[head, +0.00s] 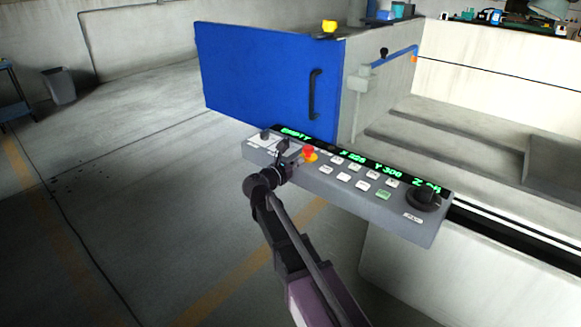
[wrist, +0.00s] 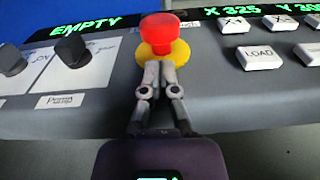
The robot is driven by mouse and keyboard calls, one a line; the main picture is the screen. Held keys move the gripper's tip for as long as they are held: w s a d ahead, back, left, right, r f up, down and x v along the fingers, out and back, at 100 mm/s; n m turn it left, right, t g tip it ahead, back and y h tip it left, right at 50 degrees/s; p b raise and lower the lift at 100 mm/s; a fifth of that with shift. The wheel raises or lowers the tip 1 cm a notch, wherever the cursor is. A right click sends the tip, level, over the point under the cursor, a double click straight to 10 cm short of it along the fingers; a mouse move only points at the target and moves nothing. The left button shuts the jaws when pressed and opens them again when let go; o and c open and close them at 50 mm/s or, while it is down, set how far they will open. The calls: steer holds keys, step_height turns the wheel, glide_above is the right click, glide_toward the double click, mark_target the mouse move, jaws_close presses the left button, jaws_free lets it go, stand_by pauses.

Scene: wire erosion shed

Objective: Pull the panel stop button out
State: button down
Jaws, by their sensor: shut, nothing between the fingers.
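The red stop button (head: 309,151) with its yellow collar stands on the grey control panel (head: 330,193), left of the white keys. In the wrist view the red button (wrist: 160,30) rises from the yellow collar (wrist: 163,62) at top centre. My gripper (wrist: 160,66) is shut, its fingertips together and empty, in front of the collar and just below the red cap. The tips overlap the collar's near part in the picture; I cannot tell whether they touch it. In the head view my gripper (head: 288,160) is just left of the button.
Two black knobs (wrist: 71,52) (wrist: 10,60) are left of the button. White keys, including LOAD (wrist: 259,58), are to its right. A large black dial (head: 424,198) is at the panel's right end. A blue door (head: 265,75) stands behind the panel. Open floor lies left.

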mark_target(304, 151)
steer(key=shift+x, duration=0.9)
step_height(304, 151, up, 2)
steer(key=shift+d+r+p, duration=0.1)
steer(key=shift+p, duration=0.95)
steer(key=shift+w, duration=0.2)
